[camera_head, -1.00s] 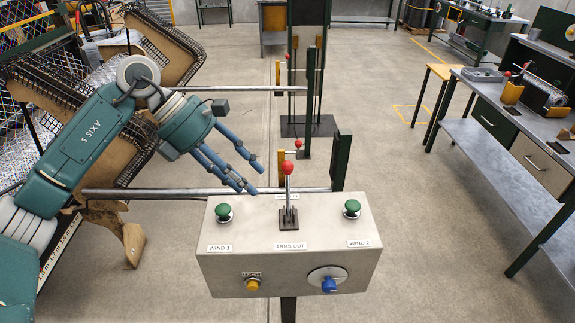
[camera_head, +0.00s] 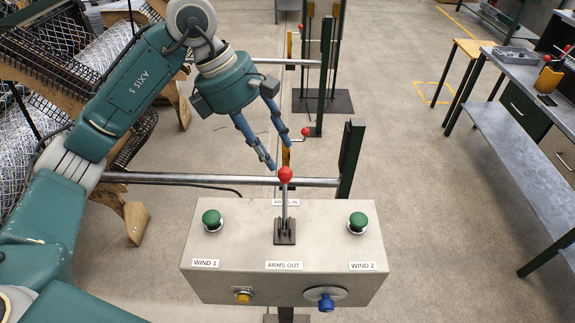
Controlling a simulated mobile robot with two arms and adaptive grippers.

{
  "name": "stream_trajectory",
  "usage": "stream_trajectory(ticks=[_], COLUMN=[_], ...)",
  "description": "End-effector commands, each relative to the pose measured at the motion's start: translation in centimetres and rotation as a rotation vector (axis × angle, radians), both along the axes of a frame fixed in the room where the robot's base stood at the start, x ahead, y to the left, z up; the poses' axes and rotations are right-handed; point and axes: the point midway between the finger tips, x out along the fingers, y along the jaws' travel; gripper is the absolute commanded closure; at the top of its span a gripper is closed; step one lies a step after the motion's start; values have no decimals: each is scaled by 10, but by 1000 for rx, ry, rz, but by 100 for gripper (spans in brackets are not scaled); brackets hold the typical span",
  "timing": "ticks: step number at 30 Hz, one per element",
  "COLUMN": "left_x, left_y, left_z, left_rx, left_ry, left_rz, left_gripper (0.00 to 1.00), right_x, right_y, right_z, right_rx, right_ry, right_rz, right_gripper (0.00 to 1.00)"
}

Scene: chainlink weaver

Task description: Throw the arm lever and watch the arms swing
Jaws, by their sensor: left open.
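The arm lever (camera_head: 285,205) stands nearly upright on top of the grey control box (camera_head: 230,235), with a red ball knob (camera_head: 285,174) at its tip. A label "ARMS IN" is behind its base and "ARMS OUT" in front. My left gripper (camera_head: 277,152) is open and empty, its blue fingers pointing down just behind and above the red knob. I cannot tell from this view whether a finger touches the knob. The swinging arms cannot be singled out for certain. My right gripper is not in view.
Green buttons, WIND 1 (camera_head: 211,219) and WIND 2 (camera_head: 357,222), flank the lever. A yellow button (camera_head: 242,296) and a blue knob (camera_head: 326,303) are on the front face. A horizontal metal bar (camera_head: 220,180) runs behind the box. A workbench (camera_head: 500,125) stands at right.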

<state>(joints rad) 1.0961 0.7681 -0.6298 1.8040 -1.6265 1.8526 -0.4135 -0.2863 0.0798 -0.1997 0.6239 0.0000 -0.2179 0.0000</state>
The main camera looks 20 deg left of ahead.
Motion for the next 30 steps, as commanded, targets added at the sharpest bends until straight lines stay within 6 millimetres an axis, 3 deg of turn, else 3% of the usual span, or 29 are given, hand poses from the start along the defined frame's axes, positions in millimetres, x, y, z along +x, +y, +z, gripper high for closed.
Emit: stream_trajectory(ticks=[3,8,12,19,26,30], left_x=[1,4,6,8,9,9], left_y=[-9,-21,-28,-32,-32,-32], left_z=[-19,-47,-66,-80,-81,-80], left_rx=[0,-2,-1,-1,-1,-1], left_ry=[7,7,5,1,0,1], left_rz=[-2,-2,0,0,0,0], left_gripper=[56,56,56,56,56,84], right_x=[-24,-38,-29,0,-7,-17], right_y=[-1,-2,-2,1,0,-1], right_z=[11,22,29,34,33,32], right_rx=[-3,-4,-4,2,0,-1], right_ry=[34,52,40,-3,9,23], right_rz=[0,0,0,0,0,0], right_gripper=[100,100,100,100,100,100])
